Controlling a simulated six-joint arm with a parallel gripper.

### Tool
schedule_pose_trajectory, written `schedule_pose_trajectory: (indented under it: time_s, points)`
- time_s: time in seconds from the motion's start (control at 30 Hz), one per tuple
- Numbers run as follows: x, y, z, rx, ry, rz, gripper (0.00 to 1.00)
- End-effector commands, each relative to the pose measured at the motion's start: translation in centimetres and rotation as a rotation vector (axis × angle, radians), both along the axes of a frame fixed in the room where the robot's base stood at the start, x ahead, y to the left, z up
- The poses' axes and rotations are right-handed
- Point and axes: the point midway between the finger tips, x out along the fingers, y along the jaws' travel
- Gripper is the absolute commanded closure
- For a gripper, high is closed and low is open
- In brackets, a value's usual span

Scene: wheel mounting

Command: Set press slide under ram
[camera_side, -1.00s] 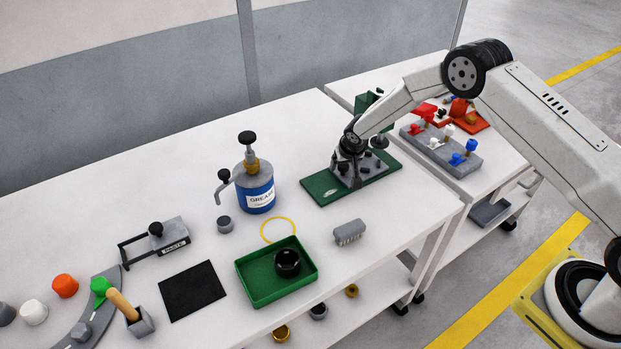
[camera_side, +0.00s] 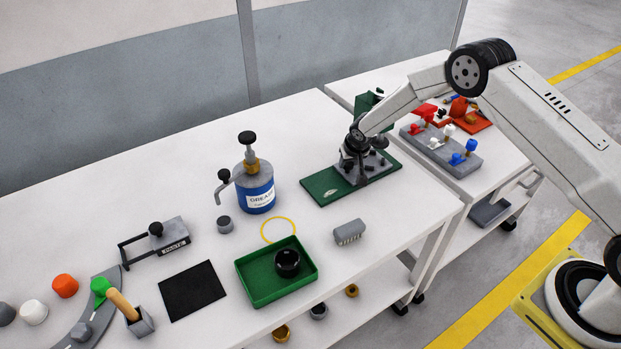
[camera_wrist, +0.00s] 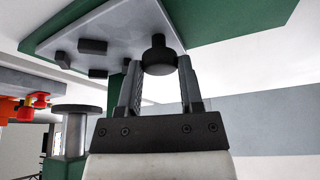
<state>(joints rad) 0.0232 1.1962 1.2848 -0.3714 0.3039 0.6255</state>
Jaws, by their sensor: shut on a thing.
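The press has a green base (camera_side: 325,188) and a green upright (camera_side: 366,100) behind my wrist in the side view. The grey slide plate (camera_wrist: 100,35) lies on the base and carries several dark blocks and a black knob (camera_wrist: 158,55). My gripper (camera_wrist: 157,68) is shut on this knob, one finger on each side. In the side view my gripper (camera_side: 356,152) is over the slide and hides part of it. The ram (camera_wrist: 77,109), a grey flanged cylinder, shows left of the fingers in the wrist view. The slide's exact alignment with the ram cannot be told.
A blue grease can (camera_side: 257,192) stands left of the press. A grey brush (camera_side: 349,232) and a green tray (camera_side: 250,290) with a black ring lie in front. A grey block with coloured knobs (camera_side: 428,147) is on the cart at right.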

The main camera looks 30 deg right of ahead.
Motion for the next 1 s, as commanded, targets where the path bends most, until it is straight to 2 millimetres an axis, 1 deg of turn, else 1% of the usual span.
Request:
schedule_pose_trajectory:
  time_s: [0.03,0.2,0.53,0.57,0.6,0.63,0.67,1.0]
  points:
    - [0.0,-1.0,0.0,0.000,0.000,-0.006,1.00]
    - [0.0,-2.9,0.0,-0.001,-0.001,-0.004,1.00]
    - [0.0,-3.4,0.1,-0.003,-0.002,-0.004,1.00]
    - [0.0,-3.4,0.1,-0.004,-0.002,-0.003,0.43]
    - [0.0,-3.4,0.1,-0.004,-0.002,-0.003,0.30]
    - [0.0,-3.4,0.1,-0.003,-0.002,-0.003,0.21]
    - [0.0,-3.3,0.1,-0.003,-0.002,-0.003,0.17]
    - [0.0,-3.1,0.1,-0.001,-0.002,-0.001,0.17]
